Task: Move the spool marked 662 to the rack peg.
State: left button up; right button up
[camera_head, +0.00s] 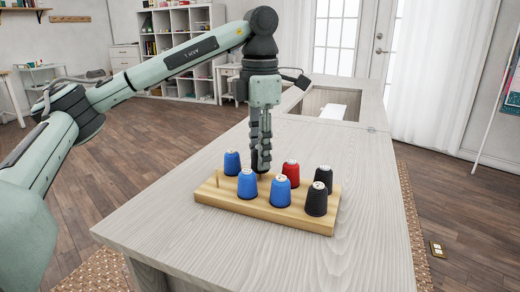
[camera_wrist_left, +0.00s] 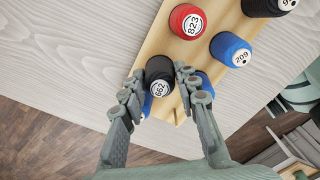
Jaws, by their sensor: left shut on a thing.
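The black spool marked 662 (camera_wrist_left: 158,70) is between the fingers of my left gripper (camera_wrist_left: 155,92) in the wrist view, its label facing the camera. In the head view my left gripper (camera_head: 261,165) points down over the back row of the wooden rack (camera_head: 225,200), shut on this dark spool, which is mostly hidden by the fingers. I cannot tell whether the spool is clear of the rack. A bare rack peg (camera_head: 217,178) stands at the rack's left end in the head view. My right gripper is not in view.
Close around the held spool are a red spool marked 823 (camera_wrist_left: 188,21) and blue spools (camera_head: 232,163), (camera_head: 247,184). Another blue spool (camera_head: 280,191) and black spools (camera_head: 316,199) stand to the right. The pale tabletop (camera_head: 160,220) around the rack is clear.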

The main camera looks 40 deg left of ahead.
pick_arm(q)
jog(key=o, duration=0.9)
jog(key=shift+o, duration=0.2)
notch_tip(320, 180, up, 12)
jog(key=shift+f, duration=0.1)
dwell(0.7)
